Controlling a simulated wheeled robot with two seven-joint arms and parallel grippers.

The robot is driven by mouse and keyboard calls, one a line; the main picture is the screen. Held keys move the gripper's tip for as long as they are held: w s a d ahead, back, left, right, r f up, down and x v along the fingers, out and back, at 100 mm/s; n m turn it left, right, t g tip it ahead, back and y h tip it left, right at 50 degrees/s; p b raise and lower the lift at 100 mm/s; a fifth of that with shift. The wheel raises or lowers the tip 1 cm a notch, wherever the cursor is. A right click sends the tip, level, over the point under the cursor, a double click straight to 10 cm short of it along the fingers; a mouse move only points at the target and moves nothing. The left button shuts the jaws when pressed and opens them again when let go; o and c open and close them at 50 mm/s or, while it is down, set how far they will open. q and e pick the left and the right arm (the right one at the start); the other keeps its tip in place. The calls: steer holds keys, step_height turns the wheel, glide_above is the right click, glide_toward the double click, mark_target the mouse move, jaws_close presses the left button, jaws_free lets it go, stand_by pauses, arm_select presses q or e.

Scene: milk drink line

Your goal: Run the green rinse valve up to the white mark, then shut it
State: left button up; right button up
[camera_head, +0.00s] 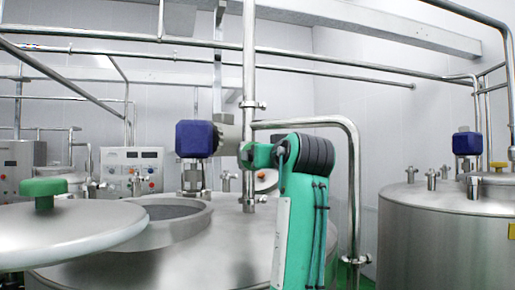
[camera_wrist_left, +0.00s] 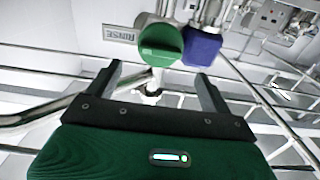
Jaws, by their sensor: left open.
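The green rinse valve (camera_wrist_left: 160,45) shows in the left wrist view as a round green knob with a paler bar on its face. A label reading RINSE (camera_wrist_left: 123,33) is on the wall beside it. My left gripper (camera_wrist_left: 160,74) is open and empty, its two fingers apart. The knob appears beyond the fingertips, near the top middle, with no contact visible. In the head view my green and black arm stands at the centre, and its gripper cannot be made out. I cannot make out the white mark. My right gripper is not in view.
A blue knob or box (camera_wrist_left: 203,48) sits right beside the green one. Pipes run around the valve. In the head view an open steel tank (camera_head: 225,240) with a raised lid (camera_head: 70,230) stands front left, and another tank (camera_head: 440,225) stands at right. A vertical pipe (camera_head: 249,70) rises near my arm.

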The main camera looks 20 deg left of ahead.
arm_select(q)
steer(key=p+x, duration=0.3)
steer(key=x, duration=0.4)
steer(key=c, duration=0.9)
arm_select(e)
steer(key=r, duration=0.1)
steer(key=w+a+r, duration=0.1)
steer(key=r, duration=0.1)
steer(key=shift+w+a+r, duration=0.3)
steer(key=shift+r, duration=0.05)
